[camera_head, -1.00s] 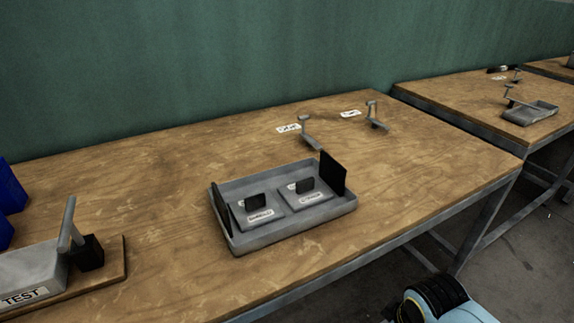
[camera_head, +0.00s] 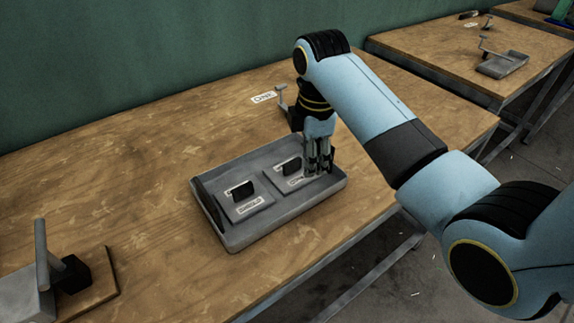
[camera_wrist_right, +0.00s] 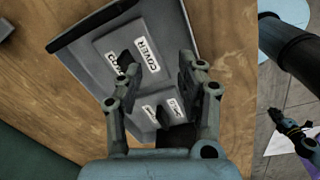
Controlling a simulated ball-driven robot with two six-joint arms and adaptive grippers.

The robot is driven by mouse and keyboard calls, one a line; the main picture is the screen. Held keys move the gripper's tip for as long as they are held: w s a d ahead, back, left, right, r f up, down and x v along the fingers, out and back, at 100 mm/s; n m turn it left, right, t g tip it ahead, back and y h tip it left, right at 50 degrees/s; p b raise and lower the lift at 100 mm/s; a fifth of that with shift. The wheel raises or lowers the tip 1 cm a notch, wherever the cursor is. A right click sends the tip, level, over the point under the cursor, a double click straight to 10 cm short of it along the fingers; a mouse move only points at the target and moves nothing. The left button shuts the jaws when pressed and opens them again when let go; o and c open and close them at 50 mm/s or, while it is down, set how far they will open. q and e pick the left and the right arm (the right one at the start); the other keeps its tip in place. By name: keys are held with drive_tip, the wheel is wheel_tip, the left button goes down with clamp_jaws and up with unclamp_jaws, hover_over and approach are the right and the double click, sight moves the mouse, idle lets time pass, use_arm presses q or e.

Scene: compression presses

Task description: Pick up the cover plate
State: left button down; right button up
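A shallow grey tray (camera_head: 283,213) on the wooden table holds two grey plates with black upright handles. The cover plate (camera_head: 310,182) is the right one in the head view; its label COVER is readable on it in the wrist view (camera_wrist_right: 134,56). My right gripper (camera_head: 318,170) points down just over this plate's right side. In the wrist view my right gripper (camera_wrist_right: 150,88) has its fingers apart, with nothing between them that I can see held. A small dark jointed part at the wrist view's right edge looks like my left gripper (camera_wrist_right: 297,133); its fingers are too small to judge.
The other labelled plate (camera_head: 240,206) lies left of the cover plate in the tray. A press with a lever (camera_head: 45,258) stands at the front left. A stand (camera_head: 282,97) and a paper label (camera_head: 264,97) are behind. The table's middle left is clear.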

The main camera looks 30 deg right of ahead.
sight(292, 161)
drive_tip(key=w+r+n, duration=0.1)
drive_tip(key=w, duration=0.1)
drive_tip(key=w+r+n, duration=0.1)
drive_tip(key=w+r, duration=0.1)
drive_tip(key=w+a+r+n, duration=0.1)
drive_tip(key=w+n, duration=0.1)
drive_tip(key=shift+a+r+g, duration=0.1)
drive_tip(key=shift+r+g, duration=0.1)
drive_tip(key=shift+g, duration=0.2)
drive_tip(key=f, duration=1)
drive_tip(key=shift+s+f, duration=0.25)
clamp_jaws()
drive_tip(key=shift+r, duration=0.1)
